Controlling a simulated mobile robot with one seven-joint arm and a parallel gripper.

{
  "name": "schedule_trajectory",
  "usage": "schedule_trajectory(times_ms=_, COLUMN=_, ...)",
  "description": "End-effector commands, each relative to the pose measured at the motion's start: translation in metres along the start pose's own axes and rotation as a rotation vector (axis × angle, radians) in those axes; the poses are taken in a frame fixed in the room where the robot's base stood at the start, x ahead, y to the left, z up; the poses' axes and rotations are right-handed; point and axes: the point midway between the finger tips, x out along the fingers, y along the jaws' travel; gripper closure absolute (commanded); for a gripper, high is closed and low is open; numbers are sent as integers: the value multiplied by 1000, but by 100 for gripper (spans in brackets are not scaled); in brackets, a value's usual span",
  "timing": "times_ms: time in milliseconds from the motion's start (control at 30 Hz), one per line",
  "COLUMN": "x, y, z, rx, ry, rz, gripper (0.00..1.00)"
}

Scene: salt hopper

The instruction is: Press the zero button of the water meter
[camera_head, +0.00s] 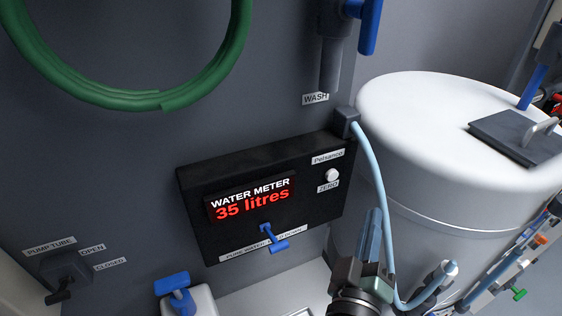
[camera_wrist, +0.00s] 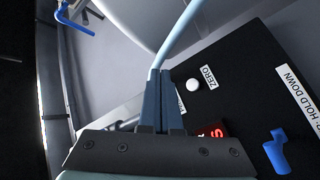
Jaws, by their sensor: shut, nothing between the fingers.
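The water meter (camera_head: 310,205) is a black box on the grey wall, with a red display reading "35 litres". Its white round zero button (camera_head: 333,174) sits at the upper right, above a "ZERO" label. The button also shows in the wrist view (camera_wrist: 193,85), just right of and beyond my fingertips. My gripper (camera_head: 373,222) is shut and empty, to the lower right of the button and apart from it in the head view. Its blue-grey fingers (camera_wrist: 161,75) also show in the wrist view, over the edge of the meter.
A light blue hose (camera_head: 371,160) runs down close to my gripper. A white tank (camera_head: 430,150) stands at the right. A blue lever (camera_head: 272,238) is on the meter's lower face. A green hose (camera_head: 150,98) hangs at the upper left.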

Motion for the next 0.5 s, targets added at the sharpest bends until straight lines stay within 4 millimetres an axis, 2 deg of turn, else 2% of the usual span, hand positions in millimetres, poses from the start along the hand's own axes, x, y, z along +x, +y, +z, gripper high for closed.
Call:
schedule_trajectory(times_ms=133, x=-3, y=-3, z=8, rx=-23, ry=-16, rz=-7, gripper=100)
schedule_trajectory(times_ms=500, x=-1, y=-5, z=7, rx=-22, ry=-13, rz=-7, gripper=100)
